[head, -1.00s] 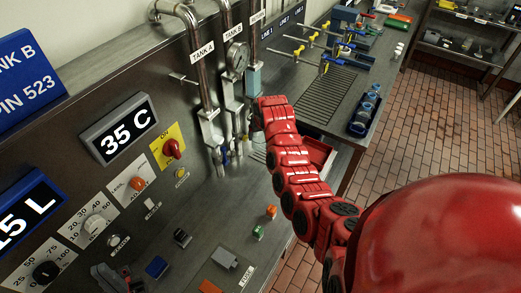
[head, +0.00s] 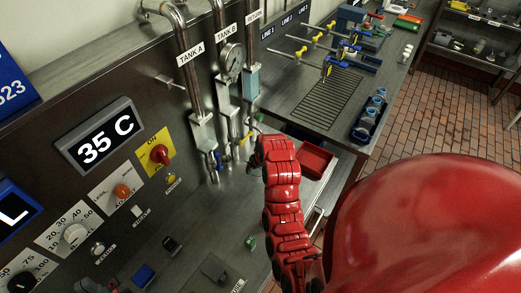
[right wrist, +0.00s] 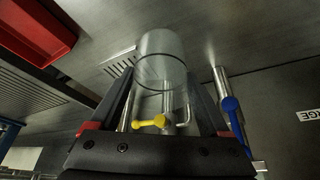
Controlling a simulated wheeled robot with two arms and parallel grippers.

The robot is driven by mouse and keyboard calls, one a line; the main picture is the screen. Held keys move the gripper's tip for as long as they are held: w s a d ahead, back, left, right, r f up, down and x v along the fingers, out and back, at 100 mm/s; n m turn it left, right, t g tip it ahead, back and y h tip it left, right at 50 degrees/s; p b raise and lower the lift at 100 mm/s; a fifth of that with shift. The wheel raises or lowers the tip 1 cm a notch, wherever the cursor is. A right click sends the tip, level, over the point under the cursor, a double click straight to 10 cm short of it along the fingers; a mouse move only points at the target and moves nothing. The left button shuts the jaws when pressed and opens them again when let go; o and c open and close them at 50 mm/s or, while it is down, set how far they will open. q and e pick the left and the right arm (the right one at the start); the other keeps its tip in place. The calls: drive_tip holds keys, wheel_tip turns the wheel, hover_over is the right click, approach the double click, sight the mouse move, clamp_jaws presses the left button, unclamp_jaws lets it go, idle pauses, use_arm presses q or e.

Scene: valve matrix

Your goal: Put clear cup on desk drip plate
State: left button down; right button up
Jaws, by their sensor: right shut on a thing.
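The clear cup (right wrist: 161,60) is between the fingers of my right gripper (right wrist: 165,95) in the right wrist view. The gripper is shut on it. A small slotted plate (right wrist: 119,63), which looks like the desk drip plate, shows partly behind the cup's left side. The cup appears apart from it, but its height is hard to judge. In the head view, my right gripper (head: 252,158) is by the tap outlets, largely hidden by its red arm; the cup cannot be made out there.
Taps with blue (right wrist: 230,104) and yellow (right wrist: 150,123) handles are close to the gripper. A red tray (head: 314,161) lies at the desk's right edge. A large slotted grate (head: 327,101) is on the farther table. Small blocks lie on the desk front.

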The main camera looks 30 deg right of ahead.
drive_tip(key=w+d+f, duration=0.1)
drive_tip(key=w+d, duration=0.2)
drive_tip(key=w+d+f+b, duration=0.1)
drive_tip(key=w+d+f, duration=0.1)
drive_tip(key=w+d, duration=0.1)
drive_tip(key=w+d+f+b, duration=0.1)
drive_tip(key=w+d, duration=0.2)
drive_tip(key=w, duration=0.1)
drive_tip(key=shift+w+f, duration=0.4)
drive_tip(key=shift+w, duration=0.1)
drive_tip(key=shift+f, duration=0.1)
drive_tip(key=shift+f+b, duration=0.15)
drive_tip(key=shift+b, duration=0.3)
drive_tip(key=o, duration=1.2)
drive_tip(key=shift+c, duration=0.2)
